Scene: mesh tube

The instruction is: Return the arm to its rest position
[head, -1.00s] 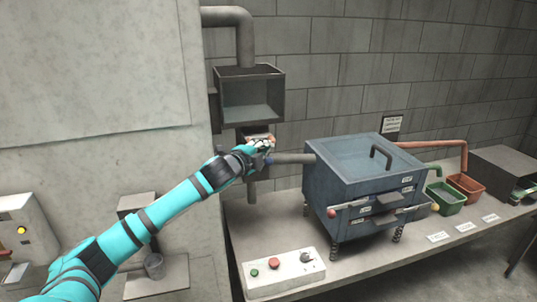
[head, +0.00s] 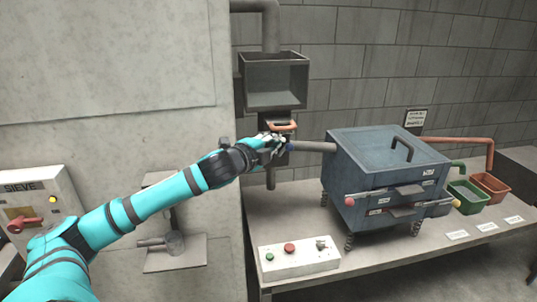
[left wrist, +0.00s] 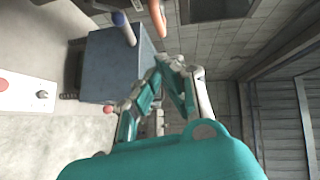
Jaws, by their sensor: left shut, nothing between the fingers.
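My left arm (head: 150,210) is teal and reaches in from the left in the head view. Its gripper (head: 280,143) is shut and empty, just below an orange handle (head: 283,126) under the grey hopper. In the left wrist view the fingers (left wrist: 172,62) come together with nothing between them. The orange handle (left wrist: 157,18) is beyond the tips there and looks apart from them. My right arm and gripper are not in view.
A blue sieve box (head: 375,160) on springs stands on the bench (head: 390,250) to the right. The hopper (head: 273,82) is above the gripper. A button panel (head: 299,256), a green bin (head: 467,194) and an orange bin (head: 490,186) are on the bench. A concrete wall (head: 110,80) is at left.

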